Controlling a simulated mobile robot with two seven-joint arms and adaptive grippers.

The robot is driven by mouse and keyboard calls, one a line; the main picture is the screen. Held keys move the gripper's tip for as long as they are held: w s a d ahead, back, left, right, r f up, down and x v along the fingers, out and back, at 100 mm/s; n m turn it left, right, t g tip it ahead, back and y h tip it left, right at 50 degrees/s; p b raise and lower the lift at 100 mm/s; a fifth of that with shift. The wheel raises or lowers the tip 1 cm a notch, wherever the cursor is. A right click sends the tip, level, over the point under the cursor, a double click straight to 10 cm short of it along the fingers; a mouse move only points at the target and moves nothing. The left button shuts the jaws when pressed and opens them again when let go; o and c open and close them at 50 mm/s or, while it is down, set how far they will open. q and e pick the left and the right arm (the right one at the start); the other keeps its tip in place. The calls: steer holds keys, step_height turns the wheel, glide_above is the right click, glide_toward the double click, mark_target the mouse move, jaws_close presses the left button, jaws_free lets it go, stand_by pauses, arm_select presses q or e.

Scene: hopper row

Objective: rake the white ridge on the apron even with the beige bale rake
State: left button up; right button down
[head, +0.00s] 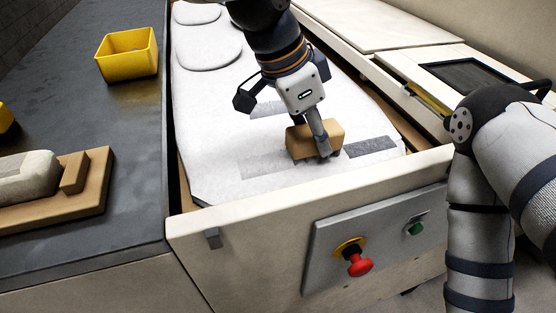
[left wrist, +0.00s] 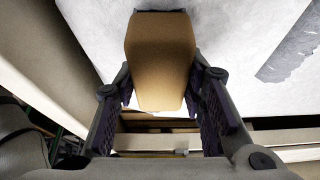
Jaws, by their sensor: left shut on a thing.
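The beige bale rake (head: 300,144) is a block held low over the white-covered apron (head: 225,120), near its front edge. My left gripper (head: 323,148) is shut on it. The left wrist view shows the rake (left wrist: 162,60) between the two fingers (left wrist: 165,110). I cannot tell whether the rake touches the white surface. White material covers most of the apron, with flat rounded lobes (head: 208,46) at its far left; no distinct ridge can be made out. Grey strips (head: 371,147) show on both sides of the rake. My right arm is at the right, its gripper out of view.
A pale front wall (head: 240,215) bounds the apron, with a red stop button (head: 359,265) and a green button (head: 415,229) below. Left, a dark counter (head: 130,140) holds a yellow bin (head: 127,54) and a wooden board (head: 98,190) bearing a pale lump and a brown block.

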arm_select(q)
steer(key=shift+s+a, duration=0.2)
steer(key=shift+a, duration=0.4)
steer(key=shift+s+a, duration=0.15)
steer(key=shift+a, duration=0.45)
steer(key=shift+a+f, duration=0.1)
steer(key=shift+a, duration=0.05)
arm_select(e)
steer(key=shift+w+a+r, duration=0.1)
steer(key=shift+w+r, duration=0.3)
arm_select(q)
steer(key=shift+s, duration=0.1)
steer(key=shift+s+a, duration=0.2)
steer(key=shift+a, duration=0.5)
steer(key=shift+s+a, duration=0.25)
steer(key=shift+a, duration=0.45)
steer(key=shift+s+a, duration=0.2)
steer(key=shift+a, duration=0.5)
steer(key=shift+s+a, duration=0.25)
steer(key=shift+a, duration=0.45)
steer(key=shift+s+a, duration=0.2)
steer(key=shift+a, duration=0.55)
steer(key=shift+s+a, duration=0.25)
steer(key=shift+a, duration=0.45)
